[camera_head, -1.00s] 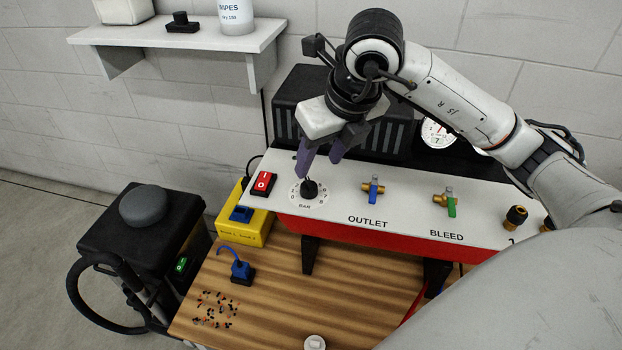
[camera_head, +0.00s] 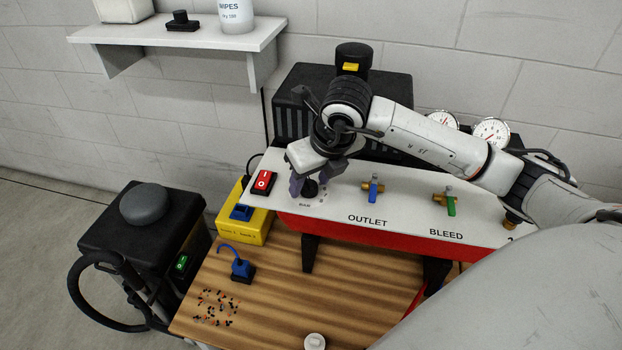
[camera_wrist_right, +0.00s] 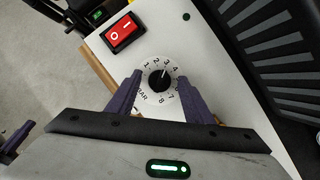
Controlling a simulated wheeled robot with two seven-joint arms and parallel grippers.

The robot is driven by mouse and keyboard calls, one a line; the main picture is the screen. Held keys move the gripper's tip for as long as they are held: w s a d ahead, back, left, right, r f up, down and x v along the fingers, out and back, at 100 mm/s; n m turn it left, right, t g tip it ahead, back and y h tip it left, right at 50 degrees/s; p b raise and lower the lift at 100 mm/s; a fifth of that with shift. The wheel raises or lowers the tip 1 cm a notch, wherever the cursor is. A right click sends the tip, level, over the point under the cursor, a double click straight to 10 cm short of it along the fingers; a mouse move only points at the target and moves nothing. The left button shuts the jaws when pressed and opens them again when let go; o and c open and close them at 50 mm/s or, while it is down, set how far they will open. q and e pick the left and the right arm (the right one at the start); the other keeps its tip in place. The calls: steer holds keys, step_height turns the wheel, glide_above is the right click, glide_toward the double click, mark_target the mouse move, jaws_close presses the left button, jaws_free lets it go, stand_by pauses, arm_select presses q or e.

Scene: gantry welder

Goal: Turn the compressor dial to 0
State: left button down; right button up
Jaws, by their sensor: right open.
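The compressor dial is a black knob (camera_head: 310,188) on a white numbered face marked BAR, on the compressor's white top panel (camera_head: 335,194). In the right wrist view the knob (camera_wrist_right: 159,81) sits between the two purple fingers, with a gap on each side. Its white mark points up and slightly right, near the 3. The 0 on the scale is hidden or too small to tell. My right gripper (camera_head: 311,186) is open around the knob from above; it also shows in the right wrist view (camera_wrist_right: 158,88).
A red rocker switch (camera_head: 263,182) lies just left of the dial. The blue outlet valve (camera_head: 373,188) and green bleed valve (camera_head: 449,201) stand to the right. Black ribbed housing (camera_head: 300,100) and two gauges (camera_head: 491,131) are behind. A wooden bench (camera_head: 330,290) is in front.

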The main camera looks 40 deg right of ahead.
steer(key=c, duration=1)
steer(key=shift+c, duration=0.2)
